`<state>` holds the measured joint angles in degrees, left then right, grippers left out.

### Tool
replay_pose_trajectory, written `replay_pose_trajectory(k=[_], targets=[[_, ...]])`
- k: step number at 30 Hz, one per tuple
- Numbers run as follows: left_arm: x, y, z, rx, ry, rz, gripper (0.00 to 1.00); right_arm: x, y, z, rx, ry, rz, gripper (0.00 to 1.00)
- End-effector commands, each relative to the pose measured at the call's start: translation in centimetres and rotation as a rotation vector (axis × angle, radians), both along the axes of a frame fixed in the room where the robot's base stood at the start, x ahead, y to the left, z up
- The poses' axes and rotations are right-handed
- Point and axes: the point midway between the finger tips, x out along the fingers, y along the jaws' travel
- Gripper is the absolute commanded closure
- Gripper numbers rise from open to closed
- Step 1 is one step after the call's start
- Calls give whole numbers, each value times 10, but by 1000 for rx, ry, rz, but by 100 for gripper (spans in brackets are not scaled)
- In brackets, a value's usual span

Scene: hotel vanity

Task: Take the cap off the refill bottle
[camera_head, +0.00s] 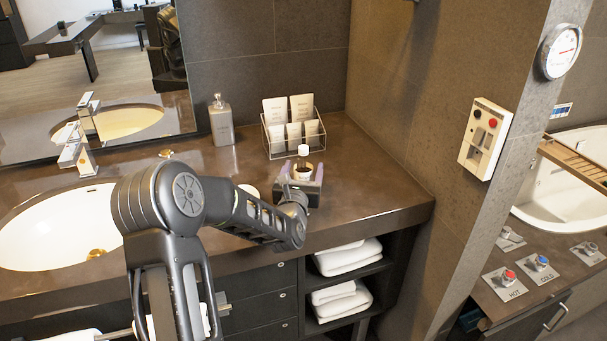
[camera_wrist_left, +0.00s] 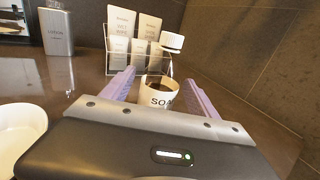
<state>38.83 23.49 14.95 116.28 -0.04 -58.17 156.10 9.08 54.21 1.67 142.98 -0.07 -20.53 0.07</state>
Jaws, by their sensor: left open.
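The refill bottle (camera_head: 303,166) is small, with a brown neck, a white cap (camera_head: 303,150) on top and a white label. It stands upright on the counter in front of the wire rack. In the left wrist view the bottle's label (camera_wrist_left: 160,96) reads "SOA", the rest hidden, and the cap (camera_wrist_left: 172,41) sits on the neck. My left gripper (camera_head: 302,180) is open, with its purple fingers (camera_wrist_left: 158,88) on either side of the bottle's body, below the cap. Gaps show between fingers and bottle in the wrist view. My right gripper is not in view.
A wire rack (camera_head: 293,133) of packets stands just behind the bottle. A grey lotion dispenser (camera_head: 221,121) is left of it. A small white dish (camera_wrist_left: 20,132) is near my gripper's left side. The basin (camera_head: 50,225) is further left; the counter right of the bottle is clear.

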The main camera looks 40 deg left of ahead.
Motion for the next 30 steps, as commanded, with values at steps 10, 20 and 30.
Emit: replay_pose_trajectory(k=[10, 20, 30], targets=[[0, 0, 0, 0, 0, 0, 38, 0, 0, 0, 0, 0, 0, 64], [0, 0, 0, 0, 0, 0, 65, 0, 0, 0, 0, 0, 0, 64], [0, 0, 0, 0, 0, 0, 93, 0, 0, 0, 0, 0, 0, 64]])
